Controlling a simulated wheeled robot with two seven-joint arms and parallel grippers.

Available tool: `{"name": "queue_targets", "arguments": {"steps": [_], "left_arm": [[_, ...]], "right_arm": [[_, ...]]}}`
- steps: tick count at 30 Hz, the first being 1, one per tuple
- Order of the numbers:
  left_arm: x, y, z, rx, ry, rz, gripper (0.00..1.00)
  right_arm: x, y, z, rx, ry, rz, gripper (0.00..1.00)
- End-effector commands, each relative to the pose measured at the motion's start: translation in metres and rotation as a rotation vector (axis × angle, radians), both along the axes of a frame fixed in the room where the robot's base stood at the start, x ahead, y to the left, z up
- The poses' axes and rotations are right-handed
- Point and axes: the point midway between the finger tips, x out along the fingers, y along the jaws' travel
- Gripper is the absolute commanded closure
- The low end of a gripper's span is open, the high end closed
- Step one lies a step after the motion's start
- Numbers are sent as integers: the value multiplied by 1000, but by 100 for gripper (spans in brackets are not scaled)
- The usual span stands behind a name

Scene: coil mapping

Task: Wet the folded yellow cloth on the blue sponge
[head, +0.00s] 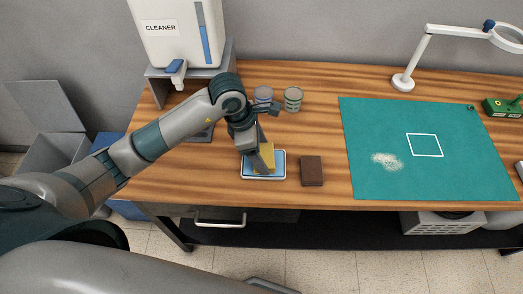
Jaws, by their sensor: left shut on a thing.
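The folded yellow cloth (265,157) is in my left gripper (262,163), which is shut on it. My gripper and the cloth are over the blue sponge (277,165), which lies in a shallow white-edged tray (285,178) on the wooden table. The cloth covers part of the sponge. From this view I cannot tell whether the cloth touches the sponge. My right gripper is not in view.
A brown block (312,171) lies just right of the tray. Two cans (293,99) stand behind my left gripper. The cleaner dispenser (178,35) is at the back left. A green mat (425,178) with a pale powdery patch (386,161) covers the right side.

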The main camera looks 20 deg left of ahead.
Motion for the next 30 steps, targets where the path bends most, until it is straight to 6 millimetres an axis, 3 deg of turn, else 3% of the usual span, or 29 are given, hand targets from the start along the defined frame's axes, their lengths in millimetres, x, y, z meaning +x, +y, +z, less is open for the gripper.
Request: {"name": "queue_targets", "arguments": {"steps": [30], "left_arm": [[0,0,-8,0,0,0,48]], "right_arm": [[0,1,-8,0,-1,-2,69]]}}
